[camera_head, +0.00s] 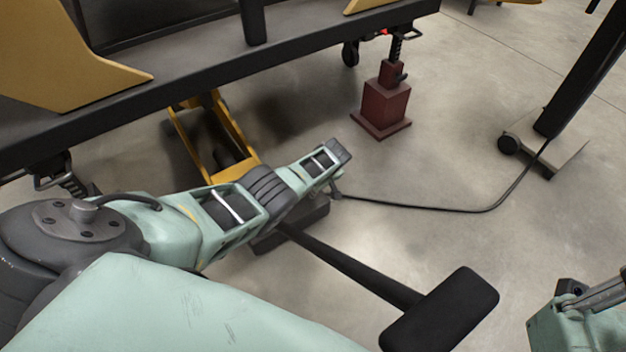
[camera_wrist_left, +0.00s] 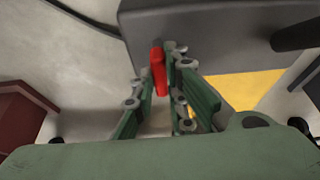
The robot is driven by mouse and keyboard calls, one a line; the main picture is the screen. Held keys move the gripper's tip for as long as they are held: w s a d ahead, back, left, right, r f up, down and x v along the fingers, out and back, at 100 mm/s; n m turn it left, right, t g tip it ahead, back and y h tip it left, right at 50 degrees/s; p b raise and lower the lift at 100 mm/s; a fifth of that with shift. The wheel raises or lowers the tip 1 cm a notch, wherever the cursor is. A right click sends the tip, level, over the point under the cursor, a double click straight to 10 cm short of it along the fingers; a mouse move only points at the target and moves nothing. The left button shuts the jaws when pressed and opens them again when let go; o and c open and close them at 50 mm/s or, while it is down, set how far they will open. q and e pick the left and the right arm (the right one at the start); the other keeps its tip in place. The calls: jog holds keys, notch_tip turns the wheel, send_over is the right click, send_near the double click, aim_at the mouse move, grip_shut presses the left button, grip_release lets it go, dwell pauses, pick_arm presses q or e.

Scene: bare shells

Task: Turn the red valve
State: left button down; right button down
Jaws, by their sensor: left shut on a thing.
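The red valve (camera_wrist_left: 158,71) shows in the left wrist view as a small red handle beside a dark grey body (camera_wrist_left: 215,38). My left gripper (camera_wrist_left: 168,65) is shut on the red valve, with its green fingers on either side of it. The lower part of the valve is hidden by the fingers. In the head view my left arm reaches over a dark base on the floor and hides the valve and the left fingertips. Only part of my right arm shows at the lower right edge of the head view; its fingers do not show.
A dark machine frame (camera_head: 200,88) with yellow parts crosses the upper left. A maroon stand (camera_head: 385,103) is behind my arm. A black hose (camera_head: 430,207) runs to a post base (camera_head: 562,150) at right.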

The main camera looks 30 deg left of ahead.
pick_arm(q)
jog(key=shift+a, duration=0.1)
jog(key=c, duration=1.8)
grip_release()
jog(key=shift+o, duration=0.2)
jog(key=shift+d+r, duration=0.35)
jog(key=shift+r, duration=0.25)
jog(key=v, duration=1)
jog(key=shift+s+r, duration=0.15)
jog(key=shift+r, duration=0.2)
